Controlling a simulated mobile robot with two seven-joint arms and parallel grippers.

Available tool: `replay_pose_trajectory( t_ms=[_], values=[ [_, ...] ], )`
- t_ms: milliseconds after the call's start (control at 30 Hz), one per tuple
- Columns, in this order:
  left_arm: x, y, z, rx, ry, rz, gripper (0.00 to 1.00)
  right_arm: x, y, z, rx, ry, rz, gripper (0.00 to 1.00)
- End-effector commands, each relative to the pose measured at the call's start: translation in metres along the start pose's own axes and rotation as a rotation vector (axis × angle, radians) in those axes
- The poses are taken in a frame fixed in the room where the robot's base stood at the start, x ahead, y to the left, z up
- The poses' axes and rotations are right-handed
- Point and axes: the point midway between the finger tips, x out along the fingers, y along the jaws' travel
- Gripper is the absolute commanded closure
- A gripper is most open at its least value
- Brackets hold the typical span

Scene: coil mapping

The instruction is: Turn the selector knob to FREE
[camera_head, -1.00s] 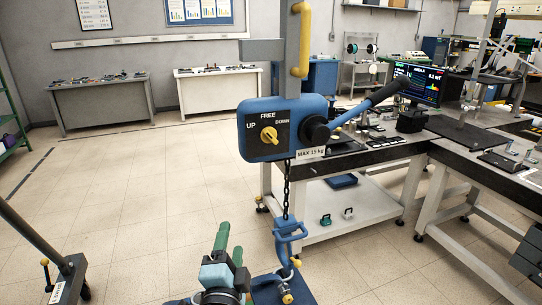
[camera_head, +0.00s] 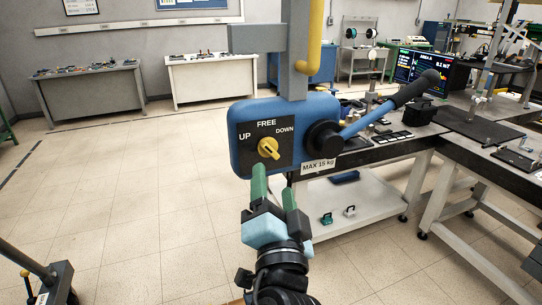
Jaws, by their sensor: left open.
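The yellow selector knob (camera_head: 269,148) sits on a black plate (camera_head: 246,162) marked UP, FREE and DOWN, on the front of a blue hoist body (camera_head: 236,118). FREE is at the top, UP at the left and DOWN at the right. Which mark the knob points to is too small to tell surely. My left gripper (camera_head: 274,187), with green fingers, is open and empty just below the knob. Its left fingertip overlaps the plate's lower edge in the picture; contact cannot be told. My right gripper is not in view.
A lever with a black grip (camera_head: 416,88) sticks out right from the hoist's black hub (camera_head: 324,140). A grey post with a yellow handle (camera_head: 314,38) rises above. A workbench (camera_head: 385,153) stands behind at the right. The floor at left is mostly clear.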

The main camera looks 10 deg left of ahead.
Motion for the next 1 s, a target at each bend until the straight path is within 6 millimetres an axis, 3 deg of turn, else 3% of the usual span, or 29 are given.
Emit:
replay_pose_trajectory(
  t_ms=[500,867,1000],
  values=[
    [0.067,-0.003,-0.001,0.002,0.001,-0.006,0.36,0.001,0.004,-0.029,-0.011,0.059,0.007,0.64],
    [0.074,-0.001,0.001,0.001,-0.001,-0.002,0.36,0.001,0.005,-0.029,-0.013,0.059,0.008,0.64],
    [0.074,-0.001,0.000,0.001,-0.001,-0.002,0.51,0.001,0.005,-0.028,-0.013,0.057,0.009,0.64]
  ],
)
